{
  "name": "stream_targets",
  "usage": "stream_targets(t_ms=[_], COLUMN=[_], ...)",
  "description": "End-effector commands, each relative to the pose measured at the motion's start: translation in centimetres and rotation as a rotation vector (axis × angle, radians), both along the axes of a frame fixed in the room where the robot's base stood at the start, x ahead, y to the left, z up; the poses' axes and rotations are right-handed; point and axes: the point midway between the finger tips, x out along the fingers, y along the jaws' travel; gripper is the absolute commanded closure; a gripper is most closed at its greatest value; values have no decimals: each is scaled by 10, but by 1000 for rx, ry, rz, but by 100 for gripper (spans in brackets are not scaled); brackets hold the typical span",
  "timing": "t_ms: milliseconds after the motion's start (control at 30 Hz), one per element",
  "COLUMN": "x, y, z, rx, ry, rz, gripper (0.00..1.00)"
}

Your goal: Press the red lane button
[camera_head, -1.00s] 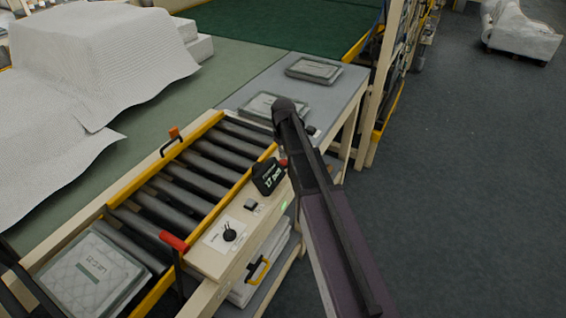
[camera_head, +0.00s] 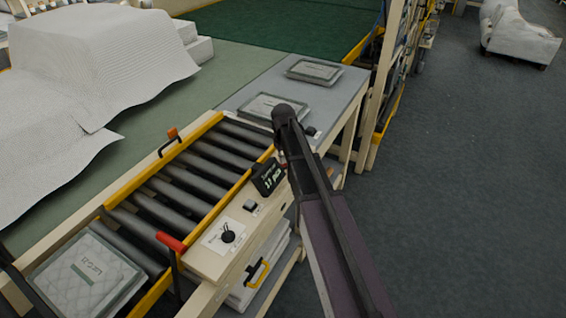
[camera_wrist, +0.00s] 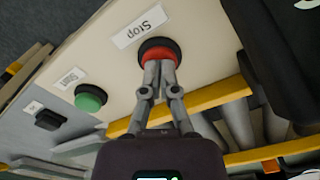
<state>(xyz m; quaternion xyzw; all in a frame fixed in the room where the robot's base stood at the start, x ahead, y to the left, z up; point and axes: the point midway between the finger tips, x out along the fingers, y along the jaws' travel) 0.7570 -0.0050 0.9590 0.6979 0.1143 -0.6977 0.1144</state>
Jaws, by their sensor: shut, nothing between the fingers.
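The red button (camera_wrist: 152,47) sits in a dark round collar on a pale panel in the wrist view, beside a white label reading "Stop". My gripper (camera_wrist: 158,68) is shut and empty, and its fingertips overlap the lower part of the button's red face. I cannot tell whether they touch or push it. A green button (camera_wrist: 90,98) is to its left on the same panel. In the head view my dark arm crosses the edge of the roller lane (camera_head: 190,172) and hides most of the area around the red button.
A red-tipped lever (camera_head: 171,241) stands near the lane's left end. Wrapped packs lie on the grey table (camera_head: 335,95). Open floor is to the right.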

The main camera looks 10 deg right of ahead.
Motion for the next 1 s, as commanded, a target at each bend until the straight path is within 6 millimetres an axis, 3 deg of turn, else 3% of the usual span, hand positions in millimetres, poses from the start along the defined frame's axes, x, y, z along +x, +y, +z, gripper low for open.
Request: stream_targets(t_ms=[700, 1000], x=[0, 0], y=[0, 0], z=[32, 32], rx=[0, 0], ry=[0, 0], rz=[0, 0], gripper=[100, 100])
